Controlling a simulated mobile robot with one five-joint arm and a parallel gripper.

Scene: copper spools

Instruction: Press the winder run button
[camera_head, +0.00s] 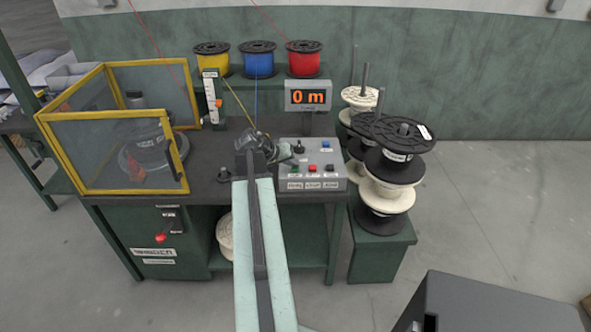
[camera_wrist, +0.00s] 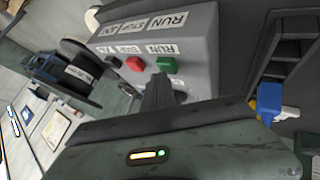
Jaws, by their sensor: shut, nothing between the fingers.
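The winder control box (camera_head: 318,179) is a grey sloped panel on the bench, with RUN, STOP and JOG labels. The green run button (camera_wrist: 168,65) sits beside the red button (camera_wrist: 135,63) in the wrist view; the red one also shows in the head view (camera_head: 312,168). My gripper (camera_head: 291,158) is at the box's left side in the head view. In the wrist view my gripper (camera_wrist: 159,88) is shut and empty, its dark tips just below the green button. I cannot tell whether the tips touch the box.
A display (camera_head: 309,96) behind the box reads 0 m. A yellow-framed guard (camera_head: 110,115) stands on the left of the bench. Stacked black and white spools (camera_head: 392,165) stand close to the box's right. Yellow, blue and red spools (camera_head: 258,60) sit behind.

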